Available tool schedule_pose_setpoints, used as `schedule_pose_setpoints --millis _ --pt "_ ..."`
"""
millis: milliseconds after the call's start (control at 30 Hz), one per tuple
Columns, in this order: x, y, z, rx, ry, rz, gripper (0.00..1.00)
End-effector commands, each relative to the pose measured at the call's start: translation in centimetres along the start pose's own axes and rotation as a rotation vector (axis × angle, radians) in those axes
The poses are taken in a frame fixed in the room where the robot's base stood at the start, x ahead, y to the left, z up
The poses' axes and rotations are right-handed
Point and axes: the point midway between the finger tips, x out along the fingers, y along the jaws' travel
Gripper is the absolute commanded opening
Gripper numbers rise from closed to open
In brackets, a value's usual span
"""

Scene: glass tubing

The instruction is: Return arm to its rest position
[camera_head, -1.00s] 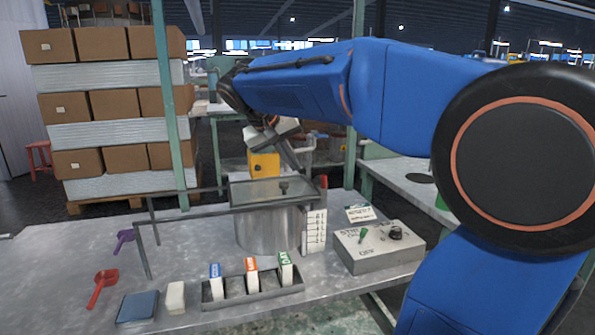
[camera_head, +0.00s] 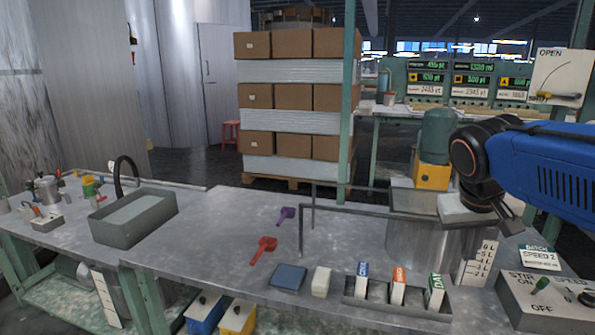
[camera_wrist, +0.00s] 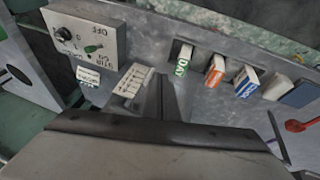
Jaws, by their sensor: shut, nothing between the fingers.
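My blue arm reaches in from the right edge of the head view, bent down at its dark wrist. My gripper (camera_head: 513,222) hangs over the right part of the metal tank (camera_head: 425,245), partly hidden by my wrist parts. In the wrist view my gripper (camera_wrist: 172,88) shows as dark fingers together and empty, above the bench. The control box (camera_head: 545,300) with its knob and green switch stands at the lower right, and it shows at the upper left of the wrist view (camera_wrist: 90,35).
A rack (camera_head: 375,303) holds blue, orange and green labelled blocks near the front edge. A white block (camera_head: 321,281), blue pad (camera_head: 288,277), red scoop (camera_head: 263,249) and purple scoop (camera_head: 286,214) lie left of it. A grey basin (camera_head: 133,218) stands further left. Stacked boxes (camera_head: 293,97) stand behind.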

Motion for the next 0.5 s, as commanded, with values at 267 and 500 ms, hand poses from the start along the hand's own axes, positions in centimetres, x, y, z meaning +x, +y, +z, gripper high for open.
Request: schedule_pose_setpoints --millis 267,500 --pt "3.6 -3.4 9.9 -0.086 0.04 -0.178 0.0" --pt "6.0 -5.5 15.2 -0.125 0.076 -0.272 0.0"
